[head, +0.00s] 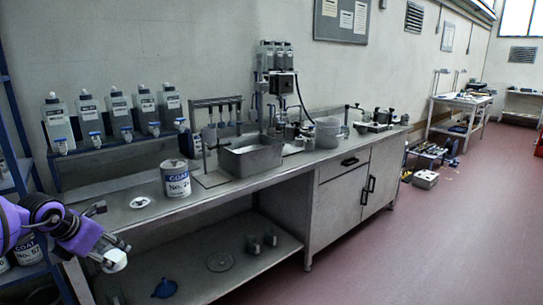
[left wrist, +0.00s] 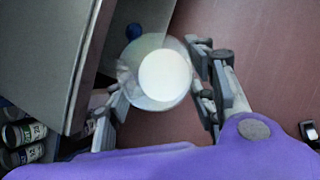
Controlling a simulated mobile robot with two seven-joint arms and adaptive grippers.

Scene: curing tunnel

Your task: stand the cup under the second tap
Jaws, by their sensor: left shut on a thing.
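My left gripper (head: 103,238) is at the lower left of the head view, in front of the bench's left end. It is shut on a small white cup (head: 115,261). In the left wrist view the cup (left wrist: 163,78) sits between the two fingers, seen end-on, with a pale round face and a translucent rim. My right gripper is in neither view.
A labelled tin (head: 175,180) and a small white dish (head: 140,202) are on the steel bench (head: 115,215). A metal basin (head: 252,158) stands further right. The bench top below the left taps looks clear. A blue rack (head: 15,130) borders the left side.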

